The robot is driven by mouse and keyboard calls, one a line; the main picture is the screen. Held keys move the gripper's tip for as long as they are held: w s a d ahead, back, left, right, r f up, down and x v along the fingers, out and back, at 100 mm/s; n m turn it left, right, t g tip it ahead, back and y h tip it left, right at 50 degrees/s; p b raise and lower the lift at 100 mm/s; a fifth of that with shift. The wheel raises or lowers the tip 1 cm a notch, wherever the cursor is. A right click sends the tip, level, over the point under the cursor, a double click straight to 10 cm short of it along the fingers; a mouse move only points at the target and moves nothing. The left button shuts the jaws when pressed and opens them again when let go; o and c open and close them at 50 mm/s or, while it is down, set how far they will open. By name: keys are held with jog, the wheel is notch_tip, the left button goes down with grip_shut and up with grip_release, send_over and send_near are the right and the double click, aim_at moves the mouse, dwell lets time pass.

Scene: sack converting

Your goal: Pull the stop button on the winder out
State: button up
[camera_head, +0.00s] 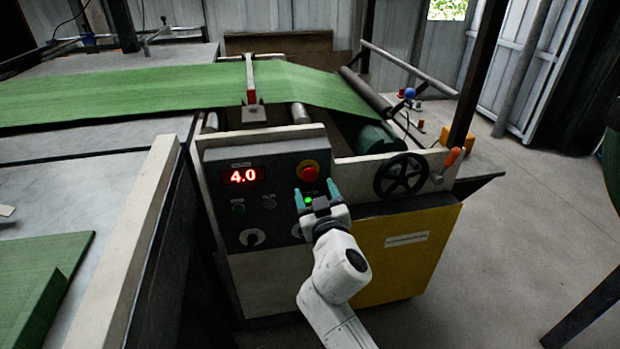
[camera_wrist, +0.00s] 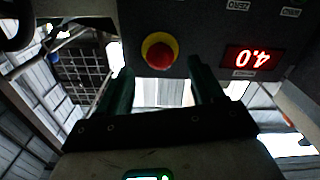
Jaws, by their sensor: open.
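The red stop button (camera_head: 308,172) with its yellow ring is on the dark control panel of the winder (camera_head: 262,165). In the wrist view the red button (camera_wrist: 159,54) shows whole, ahead of the fingers and roughly centred between them. My gripper (camera_head: 316,197) is open and empty, with its two green fingers apart, just below the button in the head view. The fingers (camera_wrist: 162,80) do not touch the button in the wrist view. The exact gap between fingertips and button is hard to tell.
The panel has a red display (camera_head: 243,176) reading 4.0, a green button (camera_head: 238,209) and knobs. Green sheet (camera_head: 150,93) runs across the top.

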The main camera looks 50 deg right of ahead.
aim_at(311, 178)
jog(key=shift+x, duration=2.75)
jog(key=shift+s, duration=0.1)
jog(key=shift+c, duration=0.2)
grip_shut()
